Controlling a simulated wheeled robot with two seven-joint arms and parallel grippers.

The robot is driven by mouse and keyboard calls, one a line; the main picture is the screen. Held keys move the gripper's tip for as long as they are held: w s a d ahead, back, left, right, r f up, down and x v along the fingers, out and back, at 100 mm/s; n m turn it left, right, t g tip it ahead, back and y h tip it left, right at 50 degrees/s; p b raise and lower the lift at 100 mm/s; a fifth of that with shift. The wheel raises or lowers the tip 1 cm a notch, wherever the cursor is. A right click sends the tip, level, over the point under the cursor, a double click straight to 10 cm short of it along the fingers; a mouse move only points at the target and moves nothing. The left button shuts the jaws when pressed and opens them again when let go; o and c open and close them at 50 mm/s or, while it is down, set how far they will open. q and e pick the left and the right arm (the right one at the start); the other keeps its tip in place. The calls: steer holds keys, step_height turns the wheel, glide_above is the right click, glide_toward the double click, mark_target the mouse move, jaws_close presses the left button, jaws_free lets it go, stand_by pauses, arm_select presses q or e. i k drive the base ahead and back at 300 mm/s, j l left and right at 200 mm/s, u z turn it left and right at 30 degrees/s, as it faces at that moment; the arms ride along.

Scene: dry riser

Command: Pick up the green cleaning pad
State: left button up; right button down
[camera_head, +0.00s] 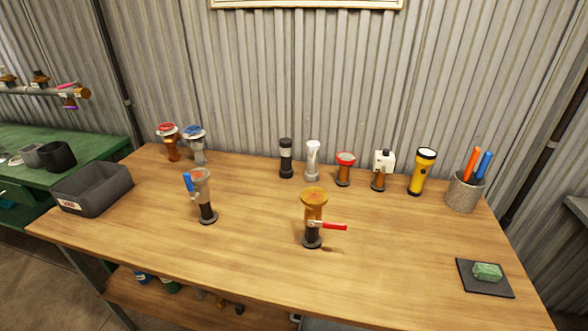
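The green cleaning pad (487,271) is a small, rough, pale green block. It lies on a thin black mat (484,289) at the right front corner of the wooden workbench. Nothing covers the pad from above. Neither my left nor my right gripper shows in the head view.
The wooden workbench (262,255) has free room left of the mat. A yellow flashlight (421,174) and a pen cup (464,194) stand behind the pad. A dark bin (100,192) sits left.

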mark_target(483, 271)
steer(key=z, duration=1.65)
steer(key=i+l+u, duration=0.15)
steer(key=l+u, duration=0.25)
steer(key=i+l+u, duration=0.1)
steer(key=l+u, duration=0.7)
steer(key=l, duration=0.2)
steer(key=l+u, duration=0.4)
steer(key=l, duration=0.1)
